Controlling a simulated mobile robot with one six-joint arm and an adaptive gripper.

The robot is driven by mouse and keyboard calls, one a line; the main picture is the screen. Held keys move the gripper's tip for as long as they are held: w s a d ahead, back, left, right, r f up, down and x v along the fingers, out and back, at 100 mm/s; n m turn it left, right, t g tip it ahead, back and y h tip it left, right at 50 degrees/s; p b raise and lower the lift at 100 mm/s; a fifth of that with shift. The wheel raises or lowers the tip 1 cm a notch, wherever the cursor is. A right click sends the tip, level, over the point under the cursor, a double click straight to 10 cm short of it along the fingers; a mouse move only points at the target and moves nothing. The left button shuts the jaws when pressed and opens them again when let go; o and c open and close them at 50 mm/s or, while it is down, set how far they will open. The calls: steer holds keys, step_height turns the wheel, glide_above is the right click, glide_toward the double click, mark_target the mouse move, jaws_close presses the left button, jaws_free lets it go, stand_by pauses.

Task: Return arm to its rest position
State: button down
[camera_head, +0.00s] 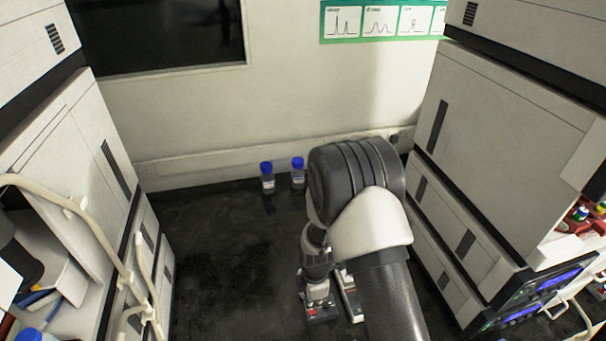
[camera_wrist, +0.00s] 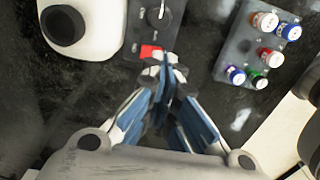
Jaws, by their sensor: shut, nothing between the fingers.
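My gripper (camera_wrist: 166,75) shows in the wrist view with its blue-padded fingers drawn together at the tips, and nothing is held between them. The tips appear over a grey device with a round knob (camera_wrist: 160,14) and a red patch; I cannot tell whether they touch it. In the head view my arm (camera_head: 362,230) reaches forward over the dark bench, right of centre. Its thick grey and white links hide part of the bench, and the fingers cannot be made out clearly there.
Two blue-capped bottles (camera_head: 282,175) stand at the back of the bench (camera_head: 225,245). Tall instrument stacks flank both sides, with pale tubing (camera_head: 95,225) on the left. In the wrist view, a grey rack (camera_wrist: 238,48) holds several coloured-cap vials. The bench's left-centre is clear.

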steer(key=s+d+r+m+t+b, duration=0.15)
steer(key=r+m, duration=0.25)
steer(key=r, duration=0.8)
steer(key=s+d+r+m+t+b, duration=0.1)
steer(key=d+r+m, duration=0.3)
steer(key=r, duration=0.7)
steer(key=s+d+r+m+t+b, duration=0.1)
steer(key=s+d+r+m, duration=0.1)
steer(key=s+r+m, duration=0.3)
steer(key=s+d+r+m+t+b, duration=0.1)
steer(key=s+r+m, duration=0.5)
steer(key=s, duration=0.7)
steer(key=shift+s+d+r+m, duration=0.25)
steer(key=shift+s+d+m, duration=0.1)
steer(key=shift+m, duration=0.25)
